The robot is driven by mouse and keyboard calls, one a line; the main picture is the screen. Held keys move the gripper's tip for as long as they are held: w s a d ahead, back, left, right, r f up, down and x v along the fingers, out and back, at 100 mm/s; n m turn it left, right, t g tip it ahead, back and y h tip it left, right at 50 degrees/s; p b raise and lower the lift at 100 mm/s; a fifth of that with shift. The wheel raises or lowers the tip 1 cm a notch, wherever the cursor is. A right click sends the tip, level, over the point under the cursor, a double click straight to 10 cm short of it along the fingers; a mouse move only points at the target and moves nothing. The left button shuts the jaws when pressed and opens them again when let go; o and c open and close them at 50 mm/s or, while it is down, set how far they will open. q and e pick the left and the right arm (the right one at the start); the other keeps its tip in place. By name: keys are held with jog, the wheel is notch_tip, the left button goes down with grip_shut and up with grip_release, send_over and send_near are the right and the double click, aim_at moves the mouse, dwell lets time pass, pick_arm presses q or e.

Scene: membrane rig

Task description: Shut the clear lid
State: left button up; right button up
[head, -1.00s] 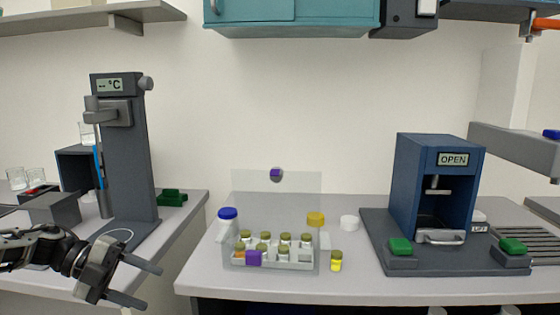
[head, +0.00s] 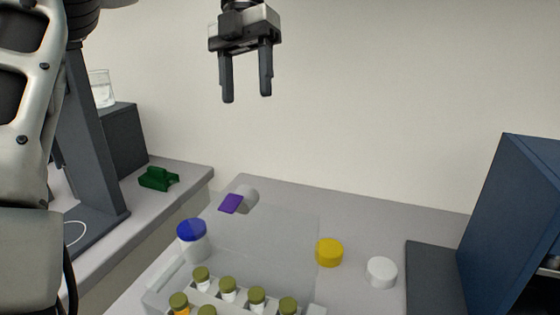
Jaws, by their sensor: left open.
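The clear lid (head: 270,238) stands raised at the back of the vial box (head: 160,288), a see-through panel. My right gripper is not in view.
A blue machine (head: 515,230) stands at the right. A green piece (head: 158,179) lies on the left bench.

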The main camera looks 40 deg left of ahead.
aim_at(246, 188)
pick_arm(q)
jog(key=x, duration=0.5)
jog(key=b+x, duration=0.1)
jog(key=x, duration=0.9)
jog(key=shift+s+f, duration=0.25)
jog(key=shift+s, duration=0.3)
jog(key=shift+b, duration=0.35)
grip_shut()
